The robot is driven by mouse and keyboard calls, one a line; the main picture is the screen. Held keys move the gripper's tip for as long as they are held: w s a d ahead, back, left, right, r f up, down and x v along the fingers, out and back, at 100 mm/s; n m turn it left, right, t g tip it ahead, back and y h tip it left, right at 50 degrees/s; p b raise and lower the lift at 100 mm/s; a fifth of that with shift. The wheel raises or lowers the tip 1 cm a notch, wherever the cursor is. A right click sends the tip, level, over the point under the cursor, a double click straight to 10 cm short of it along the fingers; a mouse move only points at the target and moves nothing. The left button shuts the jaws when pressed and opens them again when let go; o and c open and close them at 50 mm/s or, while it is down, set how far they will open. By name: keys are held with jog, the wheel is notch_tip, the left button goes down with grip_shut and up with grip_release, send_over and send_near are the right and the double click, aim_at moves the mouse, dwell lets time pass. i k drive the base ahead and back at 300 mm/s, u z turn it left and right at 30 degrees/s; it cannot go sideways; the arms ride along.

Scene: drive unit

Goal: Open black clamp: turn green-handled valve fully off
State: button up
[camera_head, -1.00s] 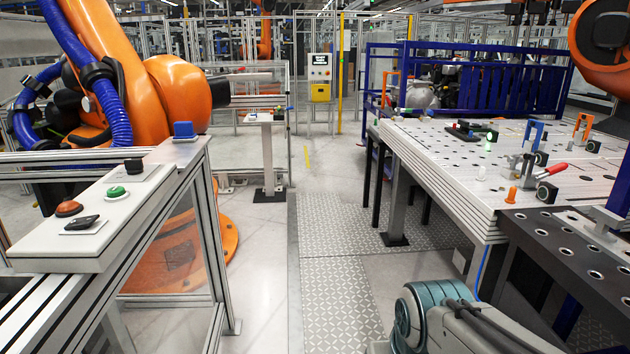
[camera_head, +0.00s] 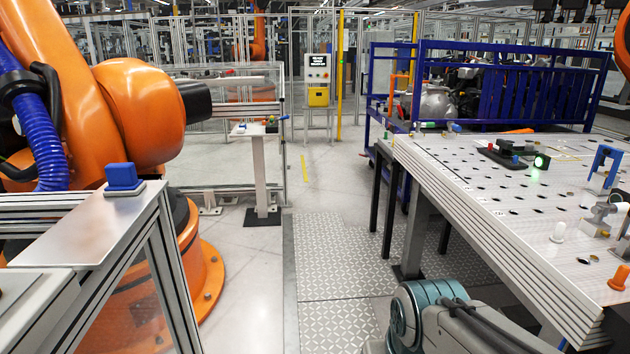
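A low black device (camera_head: 507,154) with small red and blue parts lies on the perforated table at the right. It may be the black clamp, but I cannot tell, nor whether it is open. A dark block with a lit green spot (camera_head: 540,163) stands beside it. A small dark fitting with a green part (camera_head: 271,124) sits on top of a pale post in the mid-distance; it is too small to tell whether it is a valve. No green-handled valve shows clearly. My gripper is out of view; only part of my arm shows at the bottom.
The perforated metal table (camera_head: 470,205) fills the right side. A frame with a blue block (camera_head: 122,176) and an orange robot arm (camera_head: 140,105) stand on the left. A patterned floor strip (camera_head: 335,250) runs clear between them. A blue railed cart (camera_head: 520,85) stands behind the table.

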aim_at(419, 125)
jog(key=i, duration=2)
jog(key=z, duration=0.65)
jog(key=i, duration=1.2)
jog(key=u, duration=0.15)
